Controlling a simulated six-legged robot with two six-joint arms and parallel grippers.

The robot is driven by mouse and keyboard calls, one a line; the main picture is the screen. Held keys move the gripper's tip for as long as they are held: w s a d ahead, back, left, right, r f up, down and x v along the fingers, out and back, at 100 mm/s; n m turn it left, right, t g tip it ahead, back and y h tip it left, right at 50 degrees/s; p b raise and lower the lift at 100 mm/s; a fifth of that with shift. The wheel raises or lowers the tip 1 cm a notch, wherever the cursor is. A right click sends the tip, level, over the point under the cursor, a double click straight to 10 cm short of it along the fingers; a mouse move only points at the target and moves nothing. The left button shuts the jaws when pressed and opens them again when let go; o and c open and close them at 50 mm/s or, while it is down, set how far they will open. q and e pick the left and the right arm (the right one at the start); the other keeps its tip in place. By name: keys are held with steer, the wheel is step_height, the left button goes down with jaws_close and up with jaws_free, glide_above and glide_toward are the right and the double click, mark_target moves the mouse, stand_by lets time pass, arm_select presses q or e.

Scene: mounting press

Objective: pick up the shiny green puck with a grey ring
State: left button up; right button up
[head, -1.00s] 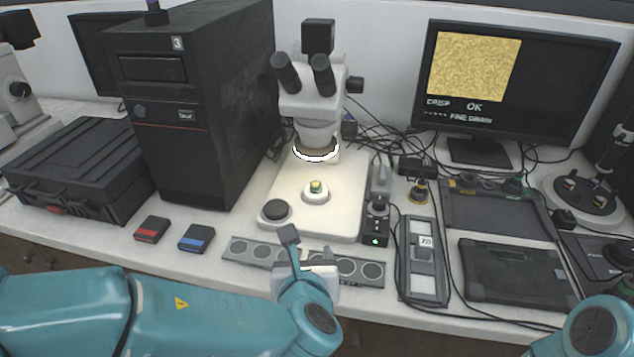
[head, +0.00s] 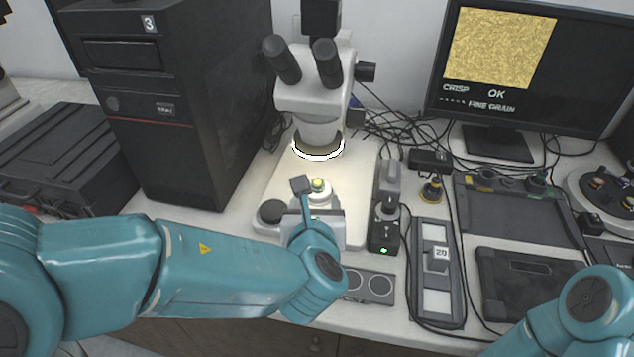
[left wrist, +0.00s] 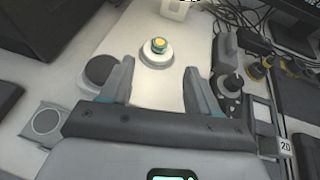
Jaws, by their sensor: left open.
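A small puck (head: 318,185) with a shiny yellow-green top sits on a round white holder on the microscope's stage. In the left wrist view the puck (left wrist: 159,45) shows a gold top and a teal-green side; I cannot make out a grey ring. My left gripper (head: 317,198) is open and empty, just in front of the puck. In the left wrist view the open fingers (left wrist: 160,70) point toward it, with the puck centred beyond the tips. A greenish puck (head: 540,180) stands at the dark tray's back edge; its ring is unclear. My right gripper is out of view.
The microscope (head: 312,100) rises behind the stage, with a black knob (head: 271,212) at its front left. A small lamp box (head: 384,235) and cables lie right. The computer tower (head: 185,110) stands left; a monitor (head: 535,75) and tray (head: 510,215) are right.

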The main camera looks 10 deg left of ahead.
arm_select(q)
glide_toward(318, 183)
steer(key=x, duration=0.3)
steer(key=shift+w+a+r, duration=0.15)
steer(key=shift+w+r, duration=0.1)
steer(key=x, duration=0.5)
steer(key=shift+f, duration=0.4)
steer(key=c, duration=1.1)
